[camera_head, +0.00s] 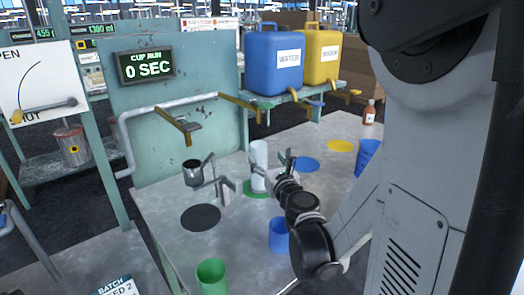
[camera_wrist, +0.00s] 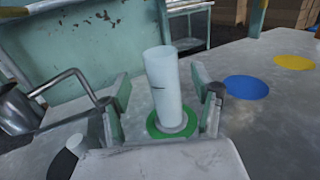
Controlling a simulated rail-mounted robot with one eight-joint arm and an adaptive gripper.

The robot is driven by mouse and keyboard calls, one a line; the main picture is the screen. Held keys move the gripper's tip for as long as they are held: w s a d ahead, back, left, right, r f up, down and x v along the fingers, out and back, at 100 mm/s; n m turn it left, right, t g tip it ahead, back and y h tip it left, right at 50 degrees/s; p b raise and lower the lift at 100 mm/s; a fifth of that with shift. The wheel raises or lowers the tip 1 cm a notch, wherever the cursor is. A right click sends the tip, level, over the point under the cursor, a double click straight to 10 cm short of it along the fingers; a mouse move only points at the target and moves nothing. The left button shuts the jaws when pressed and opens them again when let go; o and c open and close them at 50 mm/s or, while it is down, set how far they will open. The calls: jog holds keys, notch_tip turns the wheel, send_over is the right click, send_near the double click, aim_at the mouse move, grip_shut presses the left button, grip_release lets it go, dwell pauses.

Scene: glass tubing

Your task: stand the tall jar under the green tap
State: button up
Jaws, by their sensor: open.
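The tall jar, a whitish translucent cylinder (camera_head: 259,154), stands on a green disc (camera_head: 250,194) on the metal table. In the wrist view the jar (camera_wrist: 166,85) has a short dark mark on its side, and its foot rests on the green disc (camera_wrist: 191,130). My gripper (camera_wrist: 163,95) is open, one finger to the left of the jar and one to the right, with gaps visible on both sides. An ochre spout (camera_head: 238,106) juts from the wall panel above and behind the jar.
A metal mug (camera_head: 193,172) stands left of the jar, close to the left finger. A black disc (camera_head: 201,217), green cup (camera_head: 211,275), blue cup (camera_head: 278,235) and blue disc (camera_head: 306,164) surround the area. Water (camera_head: 274,62) and yellow (camera_head: 321,56) canisters sit behind.

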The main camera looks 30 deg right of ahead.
jog(key=shift+v, duration=1.85)
